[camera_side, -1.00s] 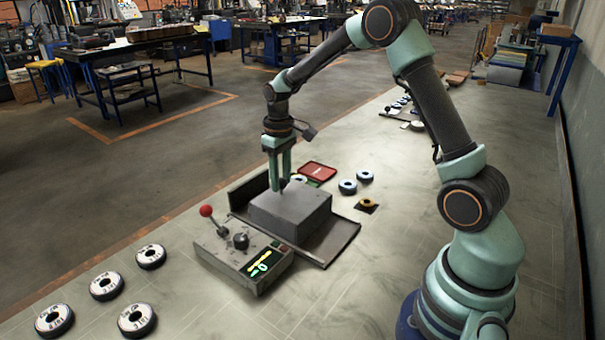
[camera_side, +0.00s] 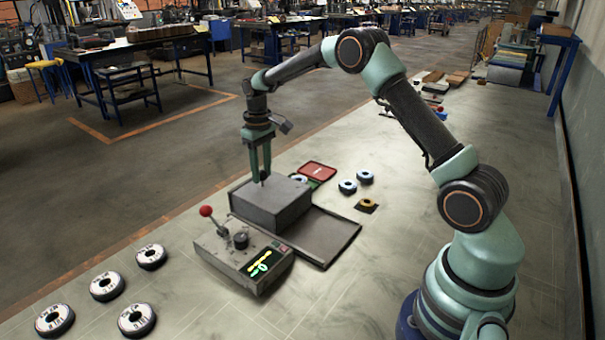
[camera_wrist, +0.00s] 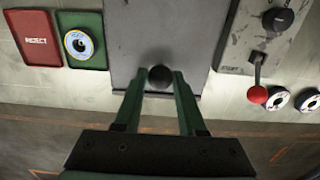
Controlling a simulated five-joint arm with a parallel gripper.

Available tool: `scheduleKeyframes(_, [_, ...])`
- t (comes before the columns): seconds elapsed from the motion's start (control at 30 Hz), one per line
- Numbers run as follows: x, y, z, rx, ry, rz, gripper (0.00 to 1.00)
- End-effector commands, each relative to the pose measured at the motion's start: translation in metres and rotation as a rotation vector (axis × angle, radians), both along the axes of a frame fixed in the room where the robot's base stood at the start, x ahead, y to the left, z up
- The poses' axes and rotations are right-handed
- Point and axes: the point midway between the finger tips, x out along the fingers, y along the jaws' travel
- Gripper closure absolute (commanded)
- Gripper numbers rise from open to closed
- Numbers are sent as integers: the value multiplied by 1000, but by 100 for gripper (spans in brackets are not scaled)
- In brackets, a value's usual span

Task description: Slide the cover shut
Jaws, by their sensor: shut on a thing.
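The cover (camera_side: 275,205) is a grey metal box on a dark flat base with rails (camera_side: 325,238). It sits over the left end of the base, and the right part of the base is bare. The cover also shows in the wrist view (camera_wrist: 160,30), with a dark round knob (camera_wrist: 160,76) near its edge. My gripper (camera_side: 262,178) points down over the cover's left part. In the wrist view my gripper (camera_wrist: 160,82) has a finger on each side of the knob and is shut on it. What lies under the cover is hidden.
A control box (camera_side: 240,258) with a red-ball lever (camera_side: 206,211) stands close in front of the base. Behind are a red REJECT tray (camera_wrist: 37,38) and a green tray (camera_wrist: 83,58) holding a disc. Several discs lie at front left (camera_side: 108,287); others (camera_side: 348,187) lie behind right.

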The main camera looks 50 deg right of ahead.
Motion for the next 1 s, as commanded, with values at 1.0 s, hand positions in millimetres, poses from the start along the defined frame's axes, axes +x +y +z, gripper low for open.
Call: scheduleKeyframes(1.0, [1, 0, 60, -1, -3, 0, 30])
